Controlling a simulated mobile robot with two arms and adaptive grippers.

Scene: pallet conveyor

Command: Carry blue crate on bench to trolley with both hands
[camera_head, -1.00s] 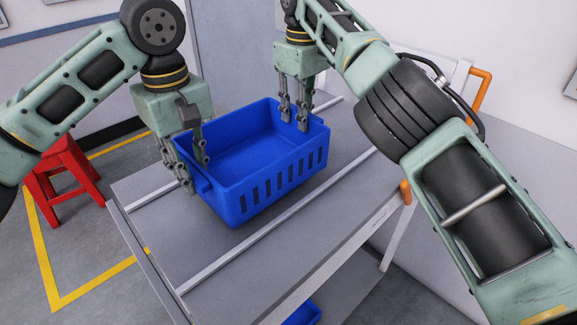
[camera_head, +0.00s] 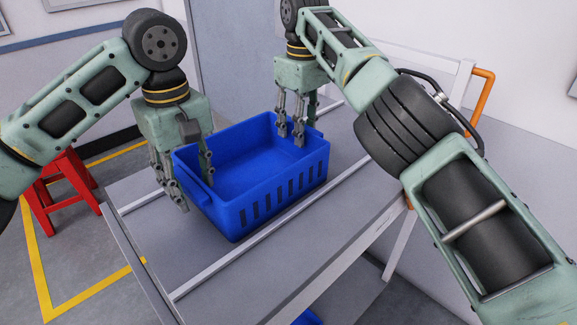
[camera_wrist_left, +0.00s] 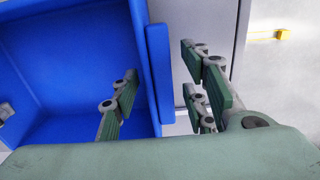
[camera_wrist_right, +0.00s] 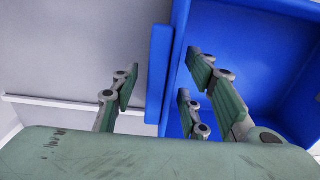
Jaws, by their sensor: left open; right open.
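The blue crate (camera_head: 235,228) has slotted long sides and appears empty. It stands upright on a grey top (camera_head: 215,262) with pale raised strips. My left gripper (camera_head: 183,180) is open at the crate's left end, with fingers on both sides of the end wall and gaps beside it. In the left wrist view the crate's rim (camera_wrist_left: 158,70) runs between the spread fingers. My right gripper (camera_head: 294,118) is open around the far-right end wall. In the right wrist view that rim (camera_wrist_right: 158,75) passes between its fingers. The crate's underside is hidden.
A white frame with an orange grip (camera_head: 482,95) rises at the right, beside the grey top. A red stool (camera_head: 62,190) stands on the floor at left, near yellow floor lines (camera_head: 95,285). Something blue (camera_head: 308,318) shows low under the top. Walls lie behind.

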